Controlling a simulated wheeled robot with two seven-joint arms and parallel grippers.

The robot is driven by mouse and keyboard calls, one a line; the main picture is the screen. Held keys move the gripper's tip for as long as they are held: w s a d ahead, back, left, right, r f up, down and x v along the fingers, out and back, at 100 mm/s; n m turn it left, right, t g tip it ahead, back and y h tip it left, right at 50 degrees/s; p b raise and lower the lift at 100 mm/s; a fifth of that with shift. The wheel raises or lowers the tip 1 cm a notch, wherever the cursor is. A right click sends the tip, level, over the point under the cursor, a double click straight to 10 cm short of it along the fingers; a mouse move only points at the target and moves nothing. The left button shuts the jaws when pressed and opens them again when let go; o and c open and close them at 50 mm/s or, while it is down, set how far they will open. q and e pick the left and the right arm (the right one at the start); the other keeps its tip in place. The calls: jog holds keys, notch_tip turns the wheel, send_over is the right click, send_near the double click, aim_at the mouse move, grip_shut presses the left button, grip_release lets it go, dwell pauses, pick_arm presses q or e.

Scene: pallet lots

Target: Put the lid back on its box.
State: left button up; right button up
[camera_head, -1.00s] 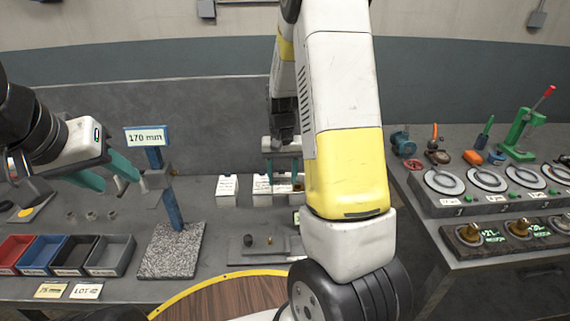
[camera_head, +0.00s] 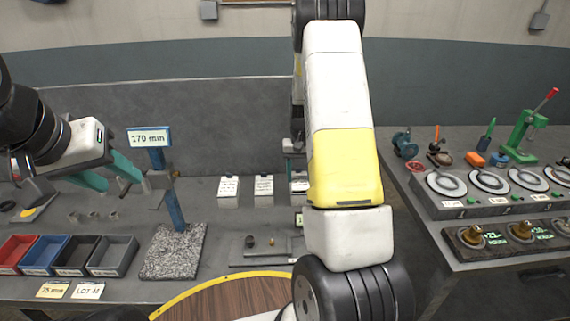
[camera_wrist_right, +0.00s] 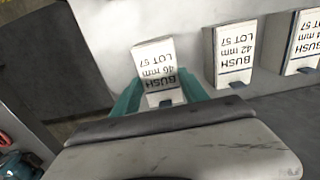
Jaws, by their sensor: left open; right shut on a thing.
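In the right wrist view my right gripper (camera_wrist_right: 163,98) has its teal fingers shut on a white labelled lid (camera_wrist_right: 153,62), marked BUSH 46 mm LOT 57. In the head view my right arm hides most of this gripper. My left gripper (camera_head: 122,181) is open and empty over the left of the bench, away from the boxes.
Two similar white boxes, marked 42 mm (camera_wrist_right: 235,50) and another size (camera_wrist_right: 301,42), stand in a row beside it. A 170 mm sign post (camera_head: 172,190), small coloured bins (camera_head: 112,256) and a grey fixture plate (camera_head: 250,257) occupy the bench. A side bench (camera_head: 462,258) holds round dials.

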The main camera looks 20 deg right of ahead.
aim_at(300, 179)
jog(key=shift+f, duration=0.15)
jog(key=shift+f, duration=0.45)
jog(key=o, duration=1.3)
notch_tip(300, 179, up, 13)
jog(key=s+a+r+n+t+y, duration=0.1)
jog(key=s+a+r+t, duration=0.1)
jog(key=s+a+r, duration=0.3)
jog(key=s+a+r+t+y, duration=0.1)
jog(key=s+a+r, duration=0.2)
jog(key=s+r, duration=0.35)
jog(key=s+a+r+n+t, duration=0.1)
jog(key=s+a+r, duration=0.1)
jog(key=s, duration=0.5)
jog(key=s+a+r+n+t, duration=0.1)
jog(key=s+a+r+t, duration=0.1)
jog(key=s+a, duration=0.2)
jog(key=shift+s+r, duration=0.25)
jog(key=shift+s, duration=1.4)
